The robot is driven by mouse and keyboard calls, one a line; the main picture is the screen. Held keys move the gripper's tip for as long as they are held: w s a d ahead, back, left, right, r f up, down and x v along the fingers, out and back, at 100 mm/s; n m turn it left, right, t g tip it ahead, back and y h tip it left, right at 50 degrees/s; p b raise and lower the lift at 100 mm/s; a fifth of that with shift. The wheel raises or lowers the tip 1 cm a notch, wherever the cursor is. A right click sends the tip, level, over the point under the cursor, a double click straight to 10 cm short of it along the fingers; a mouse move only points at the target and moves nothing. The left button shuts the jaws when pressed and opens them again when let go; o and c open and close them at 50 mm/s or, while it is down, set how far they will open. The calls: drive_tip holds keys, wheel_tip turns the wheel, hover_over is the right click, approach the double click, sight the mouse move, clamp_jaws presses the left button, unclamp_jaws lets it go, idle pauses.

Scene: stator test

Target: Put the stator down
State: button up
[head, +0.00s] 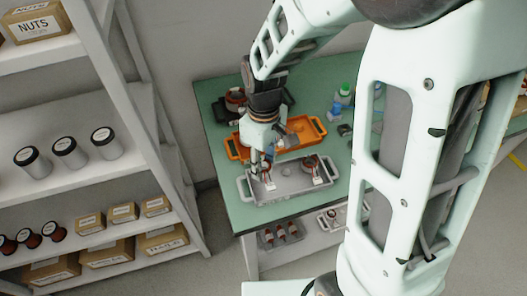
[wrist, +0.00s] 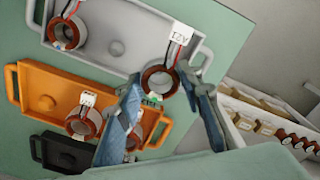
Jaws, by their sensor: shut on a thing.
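My gripper (head: 262,166) is over the left end of the grey tray (head: 287,191) in the head view. In the wrist view my gripper (wrist: 162,84) has its blue fingers on either side of a stator (wrist: 158,70), a copper-wound ring with red leads and a white tag, and is shut on it. This stator is at one end of the grey tray (wrist: 120,62); I cannot tell whether it touches the tray floor. A second stator (wrist: 68,32) sits at the tray's other end and also shows in the head view (head: 311,164).
An orange tray (wrist: 48,80) beside the grey one holds stators, one partly hidden by a finger. A black tray (wrist: 62,155) lies beyond it. Bottles (head: 343,95) stand at the table's back right. A white shelf (head: 150,110) rises left of the green table (head: 215,92).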

sight(264, 171)
drive_tip(key=shift+f, duration=1.3)
drive_tip(key=shift+f, duration=0.1)
drive_tip(key=shift+f+b, duration=0.25)
drive_tip(key=shift+b, duration=0.1)
drive_tip(key=o, duration=1.2)
drive_tip(key=shift+d, duration=0.1)
drive_tip(key=shift+o, duration=0.2)
drive_tip(key=shift+r, duration=0.15)
wheel_tip(264, 171, up, 12)
drive_tip(key=p, duration=0.1)
drive_tip(key=shift+r+p, duration=0.25)
drive_tip(key=shift+p, duration=0.1)
